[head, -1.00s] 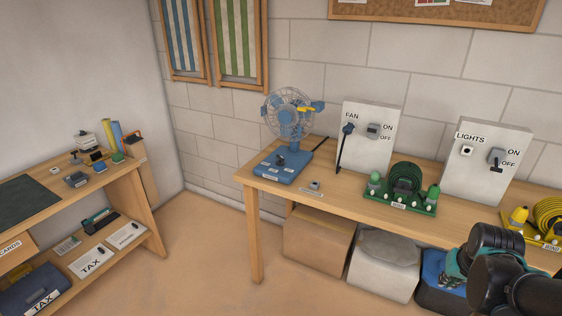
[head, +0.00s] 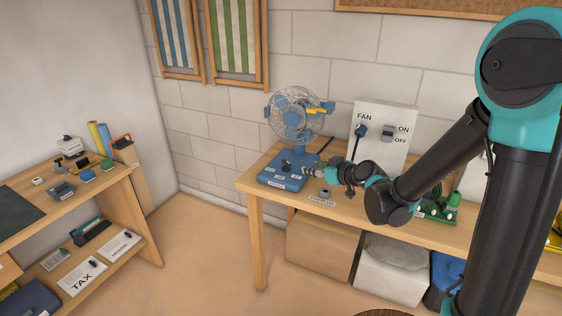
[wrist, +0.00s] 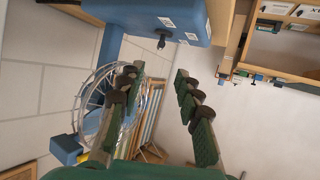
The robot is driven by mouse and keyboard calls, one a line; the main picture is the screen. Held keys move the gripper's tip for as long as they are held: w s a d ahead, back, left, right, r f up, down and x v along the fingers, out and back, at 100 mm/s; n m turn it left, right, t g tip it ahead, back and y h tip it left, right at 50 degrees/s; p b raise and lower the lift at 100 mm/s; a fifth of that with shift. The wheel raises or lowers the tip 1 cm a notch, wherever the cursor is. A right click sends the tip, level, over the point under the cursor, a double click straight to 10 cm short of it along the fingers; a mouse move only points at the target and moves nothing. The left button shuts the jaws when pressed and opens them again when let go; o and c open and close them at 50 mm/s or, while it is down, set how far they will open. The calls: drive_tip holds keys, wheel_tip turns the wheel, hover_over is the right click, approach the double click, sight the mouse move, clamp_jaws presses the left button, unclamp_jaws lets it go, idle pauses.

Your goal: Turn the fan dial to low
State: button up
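The blue desk fan (head: 298,118) stands at the left end of the wooden workbench. Its base (head: 270,178) carries a dark dial (head: 286,166) with small white labels around it, too small to read. In the wrist view the dial (wrist: 162,39) sticks out from the blue base (wrist: 150,18), with white labels beside it. My gripper (head: 312,172) is just right of the fan base in the head view. In the wrist view my gripper (wrist: 158,73) is open and empty, its fingertips apart from the dial. The fan cage (wrist: 95,100) lies beyond the left finger.
A white FAN panel (head: 398,135) with a plug and an ON/OFF switch stands behind my arm. A small labelled item (head: 325,192) lies near the workbench's front edge (head: 375,218). A green reel set (head: 438,212) is partly hidden by my arm. Another desk stands left.

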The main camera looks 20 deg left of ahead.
sight(286, 163)
drive_tip(key=x, duration=1.7)
drive_tip(key=shift+w+a, duration=0.2)
drive_tip(key=shift+a, duration=0.2)
drive_tip(key=shift+r, duration=0.1)
clamp_jaws()
